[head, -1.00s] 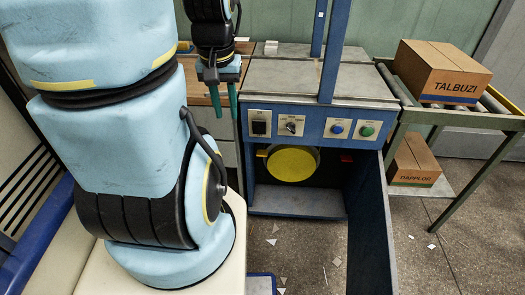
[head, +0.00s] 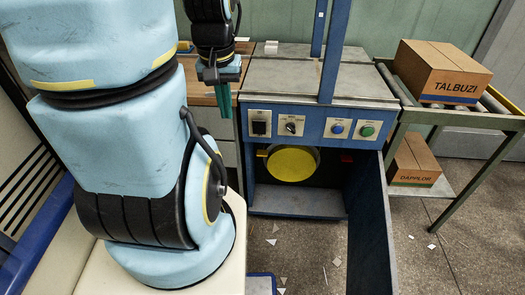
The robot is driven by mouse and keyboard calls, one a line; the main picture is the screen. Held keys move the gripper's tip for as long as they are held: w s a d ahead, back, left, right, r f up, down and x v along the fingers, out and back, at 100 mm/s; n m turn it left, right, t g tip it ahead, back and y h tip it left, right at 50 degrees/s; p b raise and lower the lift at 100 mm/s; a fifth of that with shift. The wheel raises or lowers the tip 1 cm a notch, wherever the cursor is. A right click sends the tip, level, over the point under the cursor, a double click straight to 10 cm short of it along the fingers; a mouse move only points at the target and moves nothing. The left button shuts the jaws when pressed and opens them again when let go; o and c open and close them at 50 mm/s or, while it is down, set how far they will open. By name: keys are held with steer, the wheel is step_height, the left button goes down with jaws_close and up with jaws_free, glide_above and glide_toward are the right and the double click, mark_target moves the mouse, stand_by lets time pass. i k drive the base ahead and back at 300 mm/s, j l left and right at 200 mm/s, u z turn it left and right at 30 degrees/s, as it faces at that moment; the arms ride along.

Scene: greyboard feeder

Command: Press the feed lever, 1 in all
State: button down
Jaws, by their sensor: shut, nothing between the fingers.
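My gripper (head: 225,112) hangs down at the upper middle of the head view, its teal fingers closed together with nothing between them. It is left of the blue feeder machine (head: 325,122) and apart from it. The machine's front panel carries a black switch (head: 259,123), a rotary knob (head: 291,125), a blue button (head: 337,129) and a green button (head: 367,131). Below, in the open bay, is a yellow disc (head: 292,164). A small red part (head: 346,158) sits to the right of the disc and a small yellow part (head: 262,153) to its left. I cannot tell which part is the feed lever.
A blue post (head: 334,50) rises from the machine, and a dark blue panel (head: 370,220) stands out in front of its right side. A roller conveyor (head: 412,108) with a TALBUZI carton (head: 440,70) is at the right; a DAPPLOR carton (head: 413,162) is below. Paper scraps litter the floor.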

mark_target(262, 153)
steer(key=l+u, duration=0.2)
steer(key=u, duration=0.15)
steer(key=i+l+u, duration=0.1)
steer(key=l+u, duration=0.2)
steer(key=k+l+u, duration=0.1)
steer(key=u, duration=0.25)
steer(key=k+l+u, duration=0.1)
steer(key=u, duration=0.25)
steer(key=k+l+u, duration=0.15)
steer(key=u, duration=0.15)
